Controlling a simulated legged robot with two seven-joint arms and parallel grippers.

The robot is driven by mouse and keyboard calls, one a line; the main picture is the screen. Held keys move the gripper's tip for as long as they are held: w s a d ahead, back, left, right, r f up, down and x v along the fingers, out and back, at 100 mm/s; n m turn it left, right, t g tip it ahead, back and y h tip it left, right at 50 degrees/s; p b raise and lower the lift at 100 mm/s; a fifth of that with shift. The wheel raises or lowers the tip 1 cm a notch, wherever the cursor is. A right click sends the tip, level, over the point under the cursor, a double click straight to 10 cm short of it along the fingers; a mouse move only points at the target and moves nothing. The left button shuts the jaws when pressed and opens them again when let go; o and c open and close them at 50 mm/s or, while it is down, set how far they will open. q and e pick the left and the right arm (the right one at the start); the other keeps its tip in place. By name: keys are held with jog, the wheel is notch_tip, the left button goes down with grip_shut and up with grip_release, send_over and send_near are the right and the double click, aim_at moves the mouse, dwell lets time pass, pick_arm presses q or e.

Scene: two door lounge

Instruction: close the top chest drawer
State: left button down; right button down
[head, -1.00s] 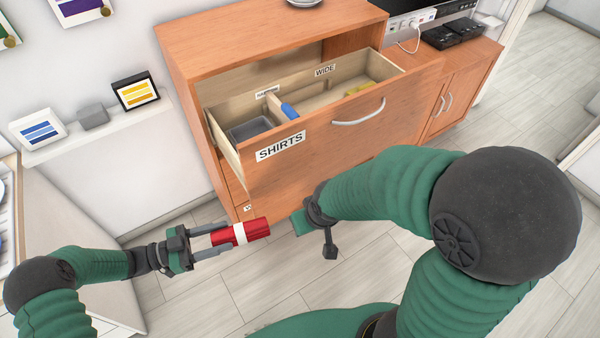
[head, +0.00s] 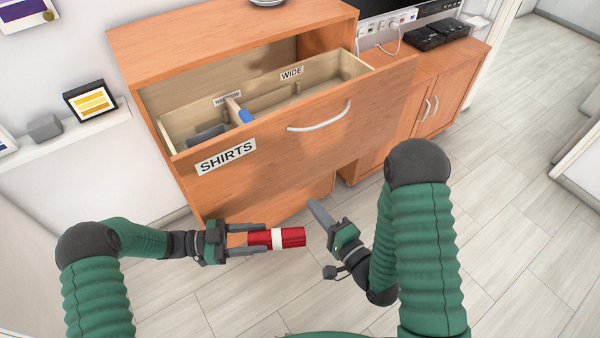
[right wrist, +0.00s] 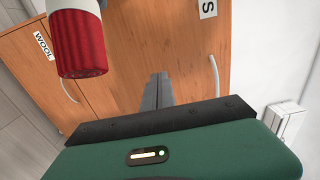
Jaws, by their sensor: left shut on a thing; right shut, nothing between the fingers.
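The top chest drawer (head: 262,150) has an orange wood front, a SHIRTS label (head: 226,157) and a pale curved handle (head: 319,117). It stands partly open, with its inside visible from above. My right gripper (head: 317,209) is shut and empty, below the drawer handle and in front of the chest; I cannot tell whether it touches the front. Its shut fingers also show in the right wrist view (right wrist: 158,92). My left gripper (head: 262,239) is shut on a red cylinder (head: 291,237) with a white band, held low in front of the chest.
The drawer holds a NARROW label (head: 227,98), a WIDE label (head: 292,73) and a blue item (head: 245,116) by the divider. A low cabinet (head: 440,95) stands at right. A WOOL label (right wrist: 44,46) shows in the right wrist view. Open floor (head: 520,230) lies at right.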

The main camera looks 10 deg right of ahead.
jog(key=b, duration=0.7)
send_near(281, 166)
jog(key=s, duration=0.2)
jog(key=b+x, duration=0.1)
jog(key=x, duration=0.1)
jog(key=b+x, duration=0.2)
jog(key=x, duration=0.1)
jog(key=b+x, duration=0.2)
jog(key=x, duration=0.1)
jog(key=shift+w+d, duration=0.2)
jog(key=shift+w, duration=0.15)
jog(key=shift+w+a+r, duration=0.1)
jog(key=shift+w, duration=0.2)
